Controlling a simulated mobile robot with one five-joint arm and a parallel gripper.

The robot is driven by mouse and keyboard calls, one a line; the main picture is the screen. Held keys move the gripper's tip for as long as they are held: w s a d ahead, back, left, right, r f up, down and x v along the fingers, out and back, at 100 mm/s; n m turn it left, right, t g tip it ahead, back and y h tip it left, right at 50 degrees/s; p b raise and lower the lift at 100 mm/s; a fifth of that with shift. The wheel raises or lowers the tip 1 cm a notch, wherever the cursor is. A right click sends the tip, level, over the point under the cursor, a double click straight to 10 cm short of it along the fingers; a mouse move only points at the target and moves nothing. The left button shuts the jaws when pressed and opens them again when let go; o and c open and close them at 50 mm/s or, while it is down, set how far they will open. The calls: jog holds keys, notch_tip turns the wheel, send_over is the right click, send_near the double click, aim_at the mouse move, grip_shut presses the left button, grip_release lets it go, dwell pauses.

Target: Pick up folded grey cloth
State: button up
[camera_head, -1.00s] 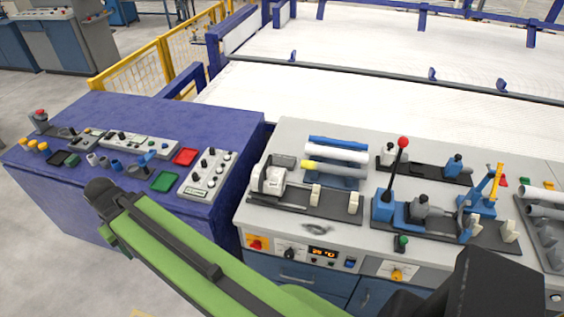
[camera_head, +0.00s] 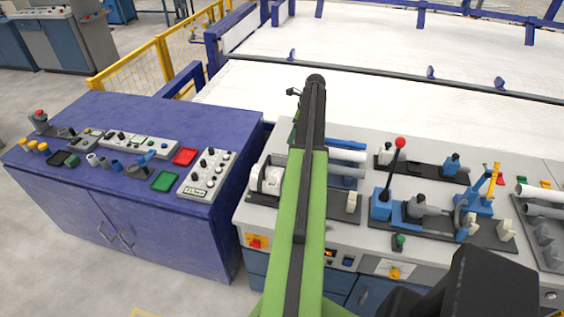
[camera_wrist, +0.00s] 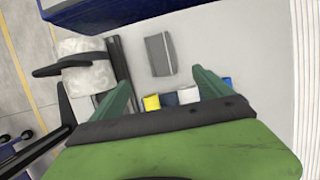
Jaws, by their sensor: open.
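The folded grey cloth (camera_wrist: 160,54) lies flat on the light worktop in the wrist view, a small grey rectangle with a paler strip along one side. My gripper (camera_wrist: 160,76) is open, with one green finger on each side and nothing between them. The cloth shows just beyond the fingertips, roughly centred between them and apart from both.
A white roll (camera_wrist: 84,72) on a dark holder stands left of the cloth in the wrist view. Ends of yellow (camera_wrist: 152,103), white (camera_wrist: 188,95) and blue tubes lie close below it. A red-knobbed lever (camera_head: 400,143) stands further right. Worktop right of the cloth is clear.

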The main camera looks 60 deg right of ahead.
jog(key=b, duration=1.2)
send_over(282, 159)
jog(key=s, duration=0.2)
notch_tip(282, 159, down, 12)
jog(key=shift+r, duration=0.2)
jog(key=shift+w+f, duration=0.15)
jog(key=shift+f, duration=0.05)
jog(key=b+x, duration=0.5)
jog(key=shift+d+f, duration=0.1)
jog(key=c, duration=1.5)
jog(key=shift+o, duration=0.2)
jog(key=shift+p, duration=0.3)
notch_tip(282, 159, up, 10)
jog(key=p, duration=1)
